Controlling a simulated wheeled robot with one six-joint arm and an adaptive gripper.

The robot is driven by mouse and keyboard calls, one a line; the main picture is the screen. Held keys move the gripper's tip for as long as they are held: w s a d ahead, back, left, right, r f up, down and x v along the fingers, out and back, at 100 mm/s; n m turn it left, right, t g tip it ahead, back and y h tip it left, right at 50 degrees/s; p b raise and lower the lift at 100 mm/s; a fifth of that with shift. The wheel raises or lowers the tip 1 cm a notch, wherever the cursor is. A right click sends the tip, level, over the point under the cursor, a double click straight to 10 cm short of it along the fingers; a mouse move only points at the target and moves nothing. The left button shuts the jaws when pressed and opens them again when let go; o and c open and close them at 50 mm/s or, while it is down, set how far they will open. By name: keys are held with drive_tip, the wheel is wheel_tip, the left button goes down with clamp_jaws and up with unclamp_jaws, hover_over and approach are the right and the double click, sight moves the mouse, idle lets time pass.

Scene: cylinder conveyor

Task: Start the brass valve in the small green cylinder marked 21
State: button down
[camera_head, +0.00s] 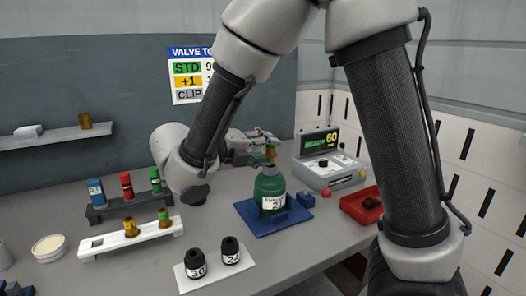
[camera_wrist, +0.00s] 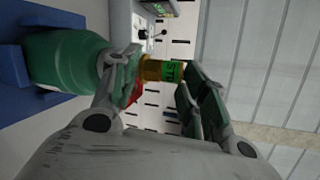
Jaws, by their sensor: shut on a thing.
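The small green cylinder (camera_head: 268,186) stands upright in a blue holder (camera_head: 252,219); its white label is partly legible, with a 2 showing. It also shows at the left of the wrist view (camera_wrist: 68,60). My gripper (camera_head: 264,150) is at the cylinder's top, with its fingers on either side of a brass valve (camera_head: 271,153). In the wrist view my gripper (camera_wrist: 160,85) is shut on this brass valve (camera_wrist: 152,68), which has a green band with dark letters. The valve is in line with the cylinder's neck; a finger hides whether its thread is in the neck.
A console (camera_head: 325,170) with a lit 60 display stands right of the cylinder. A red tray (camera_head: 352,209) holds a brown piece. A white rack (camera_head: 105,243) holds two brass valves. Two black caps (camera_head: 195,263) stand on a white plate in front.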

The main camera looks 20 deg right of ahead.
drive_tip(key=shift+f, duration=0.5)
idle(0.6)
drive_tip(key=shift+r, duration=2.5)
